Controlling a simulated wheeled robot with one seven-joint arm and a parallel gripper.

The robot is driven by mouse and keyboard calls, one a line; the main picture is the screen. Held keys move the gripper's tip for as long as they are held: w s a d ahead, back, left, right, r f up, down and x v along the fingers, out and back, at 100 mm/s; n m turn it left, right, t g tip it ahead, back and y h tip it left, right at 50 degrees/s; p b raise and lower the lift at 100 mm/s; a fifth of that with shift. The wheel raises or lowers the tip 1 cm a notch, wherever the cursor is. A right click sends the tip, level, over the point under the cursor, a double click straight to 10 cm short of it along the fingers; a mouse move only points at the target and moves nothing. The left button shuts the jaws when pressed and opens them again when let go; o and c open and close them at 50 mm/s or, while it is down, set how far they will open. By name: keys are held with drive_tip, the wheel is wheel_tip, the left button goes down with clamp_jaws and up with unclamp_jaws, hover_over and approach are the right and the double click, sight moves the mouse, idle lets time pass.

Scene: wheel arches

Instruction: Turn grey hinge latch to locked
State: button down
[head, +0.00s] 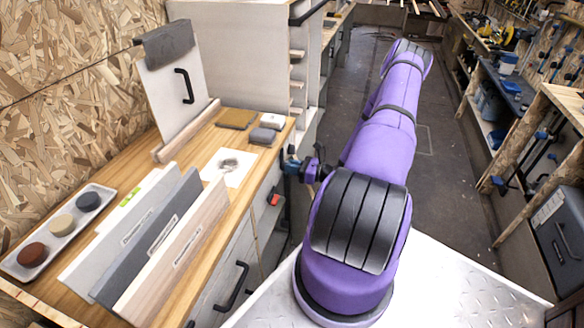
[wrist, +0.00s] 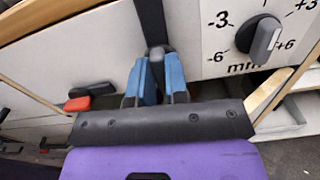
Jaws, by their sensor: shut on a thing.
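My gripper (wrist: 158,70) is at the pale cabinet front. It also shows in the head view beside the workbench edge (head: 292,165). Its blue fingers are shut on the rounded lower end of a dark grey bar (wrist: 150,18), which appears to be the grey hinge latch. The bar runs up out of the wrist view from between the fingertips. Its mount is out of view, and I cannot read a locked mark. In the head view my gripper and the bench edge hide the latch.
A dial knob (wrist: 262,38) with a millimetre scale is close right of my fingers. A red-and-black handle (wrist: 78,102) sticks out at left. The wooden bench (head: 225,135) holds upright boards (head: 160,235) and a tray (head: 55,235) of discs. The aisle floor (head: 350,75) is clear.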

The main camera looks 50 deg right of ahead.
drive_tip(key=shift+d+f+m, duration=0.15)
drive_tip(key=shift+m, duration=4.1)
drive_tip(key=shift+d+f+m, duration=0.1)
drive_tip(key=shift+m, duration=4.15)
drive_tip(key=c, duration=1.1)
unclamp_jaws()
drive_tip(key=v, duration=1)
drive_tip(key=shift+s+d, duration=0.1)
drive_tip(key=shift+s, duration=0.25)
